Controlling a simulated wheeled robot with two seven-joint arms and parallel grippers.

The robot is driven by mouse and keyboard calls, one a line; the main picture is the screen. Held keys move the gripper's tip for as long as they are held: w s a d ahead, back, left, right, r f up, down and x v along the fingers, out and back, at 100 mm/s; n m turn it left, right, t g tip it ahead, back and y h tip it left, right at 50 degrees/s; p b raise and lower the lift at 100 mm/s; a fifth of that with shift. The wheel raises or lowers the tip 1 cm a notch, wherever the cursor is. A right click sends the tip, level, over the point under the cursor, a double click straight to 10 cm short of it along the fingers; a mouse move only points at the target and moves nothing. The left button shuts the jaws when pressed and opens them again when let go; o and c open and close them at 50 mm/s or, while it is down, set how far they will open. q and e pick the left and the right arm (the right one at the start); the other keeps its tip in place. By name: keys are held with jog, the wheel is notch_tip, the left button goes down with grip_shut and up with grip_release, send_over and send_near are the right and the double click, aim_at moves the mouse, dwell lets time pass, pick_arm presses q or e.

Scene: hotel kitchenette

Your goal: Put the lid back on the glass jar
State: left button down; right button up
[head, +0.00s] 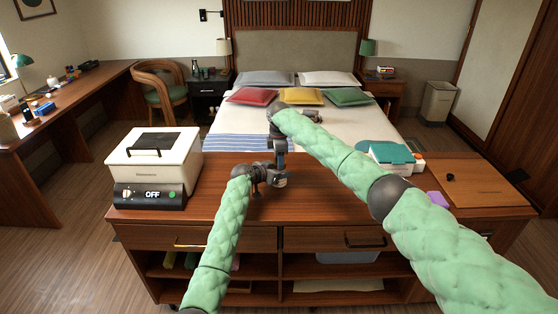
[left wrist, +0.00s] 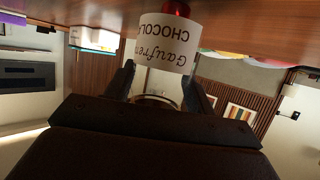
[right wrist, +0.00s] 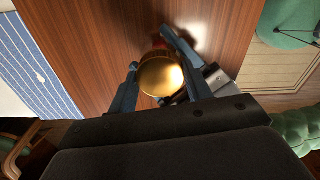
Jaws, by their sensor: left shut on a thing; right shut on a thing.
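The glass jar shows in the left wrist view as a white label (left wrist: 166,42) with upside-down "Gaufres" and "CHOCOL…" lettering and red beside it. My left gripper (left wrist: 160,88) is shut on the jar over the wooden top. A shiny gold round lid (right wrist: 161,76) sits between the fingers of my right gripper (right wrist: 155,82), which is shut on it from above. A bit of red shows past the lid's edge. The lid is over or very near the jar; I cannot tell whether they touch. In the head view, my left gripper (head: 274,181) and right gripper (head: 280,158) are close together and hide both.
A white appliance (head: 152,165) marked OFF stands left on the wooden cabinet (head: 325,205). The bed lies behind. The cabinet top around the grippers is mostly clear.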

jog(key=o, duration=1.1)
jog(key=shift+r, duration=0.1)
jog(key=shift+r, duration=2.15)
jog(key=shift+c, duration=0.5)
jog(key=shift+r+n, duration=1.2)
jog(key=shift+r, duration=0.55)
jog(key=shift+f, duration=0.15)
